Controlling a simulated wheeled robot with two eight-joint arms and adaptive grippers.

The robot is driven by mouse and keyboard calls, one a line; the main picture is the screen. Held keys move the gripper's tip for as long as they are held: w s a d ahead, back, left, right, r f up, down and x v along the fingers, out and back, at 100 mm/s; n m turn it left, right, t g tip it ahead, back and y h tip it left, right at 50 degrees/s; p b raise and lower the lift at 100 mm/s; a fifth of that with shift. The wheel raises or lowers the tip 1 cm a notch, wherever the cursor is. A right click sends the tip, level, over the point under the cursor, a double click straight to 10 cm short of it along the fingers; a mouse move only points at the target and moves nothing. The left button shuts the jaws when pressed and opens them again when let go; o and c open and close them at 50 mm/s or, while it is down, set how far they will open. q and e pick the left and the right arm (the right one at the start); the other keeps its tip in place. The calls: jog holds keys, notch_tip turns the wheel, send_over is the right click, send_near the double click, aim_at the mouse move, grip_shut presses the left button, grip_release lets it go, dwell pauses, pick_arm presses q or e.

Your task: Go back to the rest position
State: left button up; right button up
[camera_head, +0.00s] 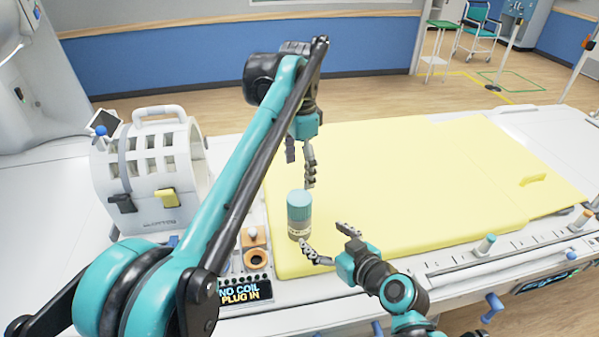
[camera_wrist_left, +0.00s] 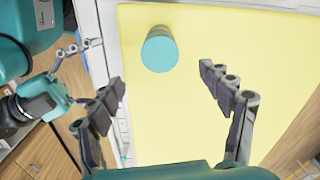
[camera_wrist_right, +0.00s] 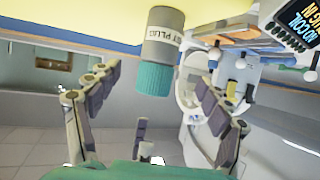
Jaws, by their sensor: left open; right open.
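A grey bottle with a teal cap and a white label (camera_head: 299,215) stands upright on the yellow pad (camera_head: 400,190), near its left front corner. My left gripper (camera_head: 300,168) is open and empty above and behind the bottle. In the left wrist view the bottle (camera_wrist_left: 160,50) shows beyond the spread fingers, from above. My right gripper (camera_head: 321,236) is open at the pad's front edge, just right of the bottle. In the right wrist view, which is upside down, the bottle (camera_wrist_right: 160,50) appears in the gap between the fingers; whether they touch it I cannot tell.
A white slatted coil with a handle (camera_head: 155,160) stands left of the pad. A small panel reading "NO COIL PLUG IN" (camera_head: 245,292), a round socket (camera_head: 257,258) and a knob (camera_head: 254,236) lie at the pad's left. The pad's right part is mostly clear.

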pick_arm(q)
jog(key=s+a+f+n+t, duration=0.3)
jog(key=s+a+f+n, duration=0.25)
jog(key=s+a, duration=0.45)
jog(key=s+a+f+n+t, duration=0.4)
jog(key=s+a+f+n, duration=0.3)
jog(key=s+f, duration=0.3)
notch_tip(320, 180, down, 2)
jog(key=shift+s+a+f, duration=0.2)
jog(key=shift+s+a, duration=0.2)
pick_arm(e)
jog(key=s+d+f+m+g+h, duration=0.4)
jog(key=s+d+f+m+h, duration=0.1)
jog(key=s+d, duration=0.5)
jog(key=shift+s+d+m+g+h, duration=0.4)
jog(key=shift+d+m+h, duration=0.1)
jog(key=shift+d+h, duration=0.5)
pick_arm(q)
jog(key=shift+n, duration=0.25)
